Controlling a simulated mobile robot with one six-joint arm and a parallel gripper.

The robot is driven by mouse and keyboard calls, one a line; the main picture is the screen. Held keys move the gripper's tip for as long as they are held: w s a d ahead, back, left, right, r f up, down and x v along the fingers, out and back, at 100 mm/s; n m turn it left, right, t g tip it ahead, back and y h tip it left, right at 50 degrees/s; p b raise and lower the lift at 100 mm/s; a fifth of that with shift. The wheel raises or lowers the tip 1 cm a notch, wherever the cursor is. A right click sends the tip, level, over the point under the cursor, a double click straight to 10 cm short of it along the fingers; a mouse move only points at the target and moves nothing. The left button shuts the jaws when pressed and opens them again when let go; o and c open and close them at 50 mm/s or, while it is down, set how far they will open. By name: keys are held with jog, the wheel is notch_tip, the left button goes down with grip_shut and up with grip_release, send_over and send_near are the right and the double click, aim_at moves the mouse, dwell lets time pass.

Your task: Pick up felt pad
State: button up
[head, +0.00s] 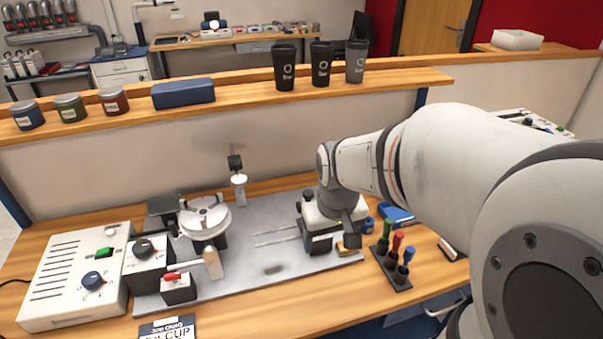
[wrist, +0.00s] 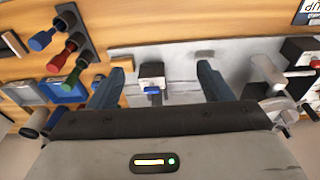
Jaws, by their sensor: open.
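A small tan piece (head: 342,248), which looks like the felt pad, lies at the right end of the grey metal plate (head: 250,285), low beside the small clamp-like device (head: 318,242). In the wrist view a tan patch (wrist: 138,90) shows just inside the left finger, beside the same device (wrist: 152,75); I cannot tell for sure that it is the pad. My gripper (wrist: 162,82) is open and empty, with its two fingers apart above the device. In the head view my gripper (head: 350,235) is partly hidden by my wrist.
A black rack of green, red and blue-handled tools (head: 393,262) stands close to the right of my gripper. A blue item (head: 398,215) lies behind it. Dark cups (head: 321,64) stand on the ledge. The plate's front middle is clear.

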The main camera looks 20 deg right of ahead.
jog(key=shift+o, duration=0.6)
jog(key=w+d+f+g+p, duration=0.1)
jog(key=w+d+f+p, duration=0.1)
jog(key=w+d+f, duration=0.2)
jog(key=w+d, duration=0.1)
jog(key=w, duration=0.2)
jog(key=shift+d, duration=0.4)
jog(key=p, duration=0.2)
send_near(340, 251)
jog(key=d, duration=0.3)
jog(key=shift+w+d+f+g, duration=0.25)
jog(key=shift+w+f+g, duration=0.05)
jog(key=shift+f+g, duration=0.15)
jog(key=shift+w+a+f+p, duration=0.1)
jog(key=shift+f+p, duration=0.3)
jog(key=shift+f, duration=1.55)
jog(key=shift+w+a+f+p, duration=0.1)
jog(key=shift+f+p, duration=0.3)
jog(key=shift+f, duration=1.6)
jog(key=c, duration=1.1)
